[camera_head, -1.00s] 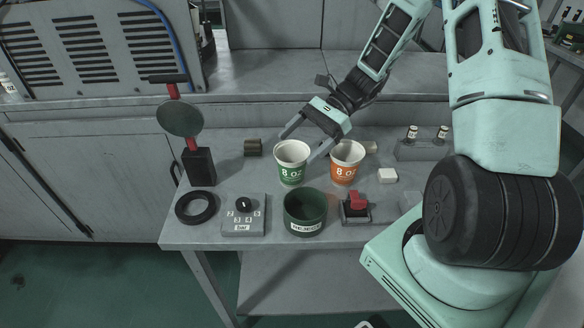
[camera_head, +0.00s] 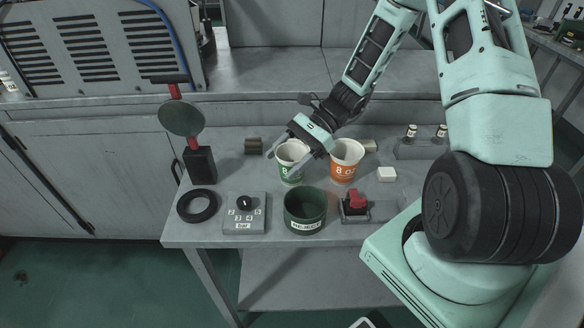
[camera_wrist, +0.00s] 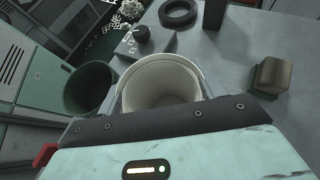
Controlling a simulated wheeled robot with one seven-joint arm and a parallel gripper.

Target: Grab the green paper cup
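The green paper cup (camera_head: 291,172) stands upright on the table, its white rim and part of its green side showing. My gripper (camera_head: 278,168) is over it, with one finger on each side. In the wrist view the open white mouth of the green cup (camera_wrist: 160,82) lies between the fingers, close to both. The fingers still look spread; I cannot tell if they touch the cup.
An orange paper cup (camera_head: 345,162) stands just right of the green cup. A dark green bin (camera_head: 304,212) is in front.

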